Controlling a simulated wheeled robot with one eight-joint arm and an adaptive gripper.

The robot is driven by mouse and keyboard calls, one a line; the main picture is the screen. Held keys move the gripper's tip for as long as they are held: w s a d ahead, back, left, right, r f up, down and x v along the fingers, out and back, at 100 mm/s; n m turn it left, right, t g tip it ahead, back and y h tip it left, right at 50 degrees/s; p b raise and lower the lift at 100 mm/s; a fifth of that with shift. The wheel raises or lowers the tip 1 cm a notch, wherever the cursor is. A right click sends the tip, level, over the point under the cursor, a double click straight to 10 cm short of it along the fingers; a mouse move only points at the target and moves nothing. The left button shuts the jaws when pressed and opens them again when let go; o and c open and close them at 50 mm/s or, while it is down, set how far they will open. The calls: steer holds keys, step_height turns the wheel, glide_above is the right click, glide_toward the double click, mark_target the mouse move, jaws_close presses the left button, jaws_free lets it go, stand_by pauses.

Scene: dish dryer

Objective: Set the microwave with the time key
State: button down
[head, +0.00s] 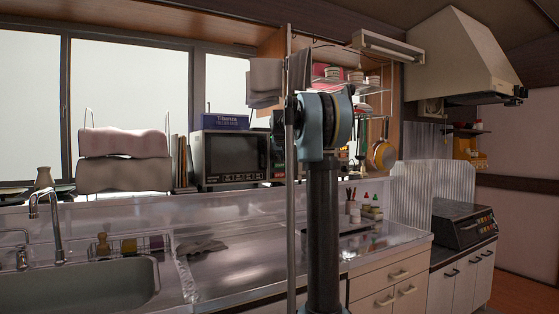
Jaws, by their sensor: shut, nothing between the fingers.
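The microwave (231,157) stands on the raised ledge below the window, left of the picture's middle. Its dark door with a pale frame faces the room. I cannot make out my gripper in this view.
A blue box (226,122) sits on top of the microwave. A dish rack with cloths (125,160) stands to its left. Below are the sink (85,285) and a shiny steel counter (245,268), mostly clear. A stove (462,227) is at the right.

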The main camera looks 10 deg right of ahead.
steer(key=shift+w+a, duration=0.25)
steer(key=shift+w, duration=0.55)
stand_by(1.0)
stand_by(0.4)
steer(key=shift+s+d, duration=0.2)
steer(key=shift+s, duration=0.4)
steer(key=shift+s+d, duration=0.2)
steer(key=shift+s, duration=0.4)
steer(key=shift+s+d, duration=0.25)
steer(key=shift+s, duration=0.55)
steer(key=shift+s+d, duration=0.3)
steer(key=shift+s, duration=0.5)
steer(key=shift+s+d, duration=0.25)
steer(key=shift+s, duration=0.55)
steer(key=s, duration=0.1)
steer(key=s+d, duration=0.1)
steer(key=s, duration=0.1)
steer(key=shift+s+d, duration=0.1)
steer(key=shift+s, duration=0.1)
